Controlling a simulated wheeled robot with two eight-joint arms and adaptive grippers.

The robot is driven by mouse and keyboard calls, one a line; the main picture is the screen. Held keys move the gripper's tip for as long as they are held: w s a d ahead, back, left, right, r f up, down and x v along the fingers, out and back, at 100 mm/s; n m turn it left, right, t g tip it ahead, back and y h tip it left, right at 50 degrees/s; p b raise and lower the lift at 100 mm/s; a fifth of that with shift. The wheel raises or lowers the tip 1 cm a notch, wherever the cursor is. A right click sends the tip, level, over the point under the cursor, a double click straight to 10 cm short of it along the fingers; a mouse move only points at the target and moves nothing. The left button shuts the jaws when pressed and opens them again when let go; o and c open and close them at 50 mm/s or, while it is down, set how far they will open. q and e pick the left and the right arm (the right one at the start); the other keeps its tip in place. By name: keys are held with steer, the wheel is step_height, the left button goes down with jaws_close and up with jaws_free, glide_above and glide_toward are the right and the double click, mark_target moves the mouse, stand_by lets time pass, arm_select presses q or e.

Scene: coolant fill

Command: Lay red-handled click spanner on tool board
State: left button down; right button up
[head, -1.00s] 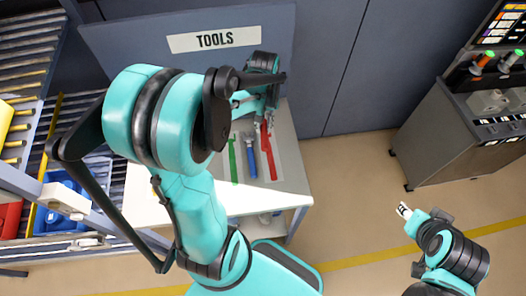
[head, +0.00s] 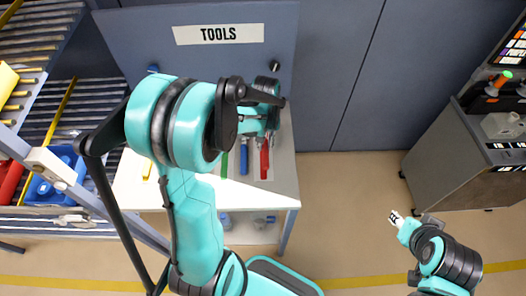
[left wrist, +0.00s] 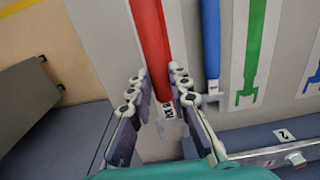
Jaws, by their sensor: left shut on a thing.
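The red-handled click spanner (head: 265,160) is at the right end of the tool board (head: 279,172) on the white table. In the left wrist view its red handle (left wrist: 151,40) runs away from me, with a small printed label near my fingers. My left gripper (left wrist: 160,100) is shut on its near end. I cannot tell whether the spanner touches the board. A blue spanner (left wrist: 210,40) and a green fork-ended spanner shape (left wrist: 254,50) lie beside it on the board. My right gripper (head: 396,218) is far off at the lower right; its finger state is unclear.
A dark panel marked TOOLS (head: 217,33) stands behind the table (head: 284,190). Roller racks with a blue bin (head: 45,192) and a red bin (head: 10,182) are at left. A grey console (head: 470,160) stands at right. Open floor lies between table and console.

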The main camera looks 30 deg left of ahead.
mark_target(263, 150)
arm_select(q)
steer(key=shift+w+a+f, duration=0.15)
steer(key=shift+a+f, duration=0.3)
steer(key=shift+a, duration=0.05)
step_height(263, 150, down, 3)
steer(key=shift+f+b, duration=0.2)
steer(key=shift+b, duration=0.5)
steer(key=shift+f, duration=0.15)
steer(key=shift+f, duration=0.2)
steer(key=c, duration=1.4)
jaws_free()
steer(key=shift+r, duration=0.15)
